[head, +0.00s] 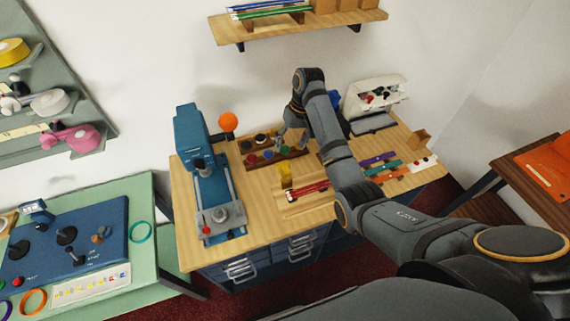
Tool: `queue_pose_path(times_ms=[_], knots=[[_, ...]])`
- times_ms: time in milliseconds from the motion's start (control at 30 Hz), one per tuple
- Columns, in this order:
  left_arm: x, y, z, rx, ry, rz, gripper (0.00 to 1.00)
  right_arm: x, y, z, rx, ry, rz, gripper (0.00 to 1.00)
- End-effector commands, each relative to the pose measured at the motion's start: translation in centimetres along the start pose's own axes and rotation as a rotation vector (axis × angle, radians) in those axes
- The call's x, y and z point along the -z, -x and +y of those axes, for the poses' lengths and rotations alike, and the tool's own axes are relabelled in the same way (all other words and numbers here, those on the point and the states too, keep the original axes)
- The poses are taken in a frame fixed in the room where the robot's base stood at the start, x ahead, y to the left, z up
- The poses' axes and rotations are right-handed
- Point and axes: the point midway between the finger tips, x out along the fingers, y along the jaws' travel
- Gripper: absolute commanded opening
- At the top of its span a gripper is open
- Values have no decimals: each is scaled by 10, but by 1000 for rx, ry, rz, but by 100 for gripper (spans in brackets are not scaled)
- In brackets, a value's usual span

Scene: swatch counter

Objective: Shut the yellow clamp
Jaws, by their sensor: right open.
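The yellow clamp (285,174) is small in the head view. It stands at the back left of a pale wooden board (292,209) near the middle of the counter. Red strips (308,190) lie just right of its foot. It is too small to tell how far it is open. My right arm reaches in from the right and bends down over the counter. My right gripper (291,138) is open and looks empty. It is above and behind the clamp, apart from it, near the rack of coloured knobs. My left gripper is not in view.
A blue press (192,140) with an orange ball (228,121) stands left on the counter (262,228). The dark wooden rack (250,163) is behind the clamp. A shelf (262,26) hangs above.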

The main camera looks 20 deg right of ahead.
Motion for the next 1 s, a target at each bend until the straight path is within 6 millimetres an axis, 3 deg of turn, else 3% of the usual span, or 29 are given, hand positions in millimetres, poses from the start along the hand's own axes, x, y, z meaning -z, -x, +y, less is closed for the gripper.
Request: queue_pose_path(times_ms=[167, 600, 1000], knots=[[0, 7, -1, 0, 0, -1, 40, -1, -13, -1, 0, -1, -4, 69], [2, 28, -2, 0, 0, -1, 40, -1, -95, 0, 0, 0, -2, 69], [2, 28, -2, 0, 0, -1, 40, 0, -106, 0, -1, 0, 2, 66]])
